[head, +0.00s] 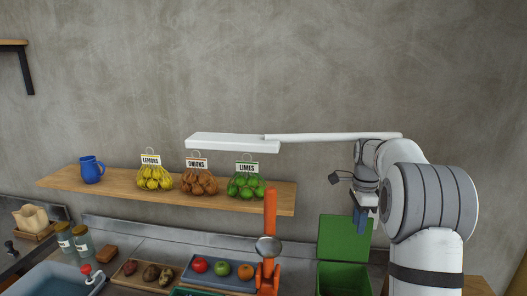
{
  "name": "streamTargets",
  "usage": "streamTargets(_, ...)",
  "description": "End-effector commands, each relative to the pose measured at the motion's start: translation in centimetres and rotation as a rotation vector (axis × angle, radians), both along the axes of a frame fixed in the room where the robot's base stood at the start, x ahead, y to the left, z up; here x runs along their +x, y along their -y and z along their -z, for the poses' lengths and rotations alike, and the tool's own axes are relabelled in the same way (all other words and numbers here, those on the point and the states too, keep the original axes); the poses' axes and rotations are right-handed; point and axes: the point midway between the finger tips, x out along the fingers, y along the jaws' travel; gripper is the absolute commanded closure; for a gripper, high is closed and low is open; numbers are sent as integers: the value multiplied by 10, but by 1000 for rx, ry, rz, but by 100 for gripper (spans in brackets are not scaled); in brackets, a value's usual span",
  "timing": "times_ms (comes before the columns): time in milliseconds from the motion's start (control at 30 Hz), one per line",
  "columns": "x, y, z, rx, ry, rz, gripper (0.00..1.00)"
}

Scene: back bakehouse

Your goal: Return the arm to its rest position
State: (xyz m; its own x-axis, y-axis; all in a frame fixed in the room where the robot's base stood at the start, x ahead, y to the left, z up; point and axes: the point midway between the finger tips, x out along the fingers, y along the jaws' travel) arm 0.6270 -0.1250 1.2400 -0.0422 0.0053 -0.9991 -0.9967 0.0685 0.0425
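My arm stands at the right of the head view, bent over at the top with its wrist hanging on the left side. My gripper (361,218) points down with blue fingers, in front of the raised lid of a green bin (343,278). The fingers look close together from this side, but I cannot tell whether they are open or shut. I see nothing clearly held in them.
A wooden shelf (110,184) holds a blue jug (91,170) and bags of lemons (155,178), onions (199,182) and limes (246,186). A white slab (232,142) with a rod hangs above. An orange upright stand (270,215) and produce trays are on the counter.

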Motion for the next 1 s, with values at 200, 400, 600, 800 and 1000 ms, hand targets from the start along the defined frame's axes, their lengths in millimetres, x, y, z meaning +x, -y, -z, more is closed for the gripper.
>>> streamTargets(200, -25, -19, -9, -3, 33, -151, 67)
streamTargets(400, -61, -40, -17, -12, 72, -344, 67)
streamTargets(600, -126, -70, -17, -39, 134, -662, 67)
streamTargets(800, -203, -97, 1, -88, 194, -1019, 67)
streamTargets(1000, -276, -115, 37, -154, 240, -1357, 67)
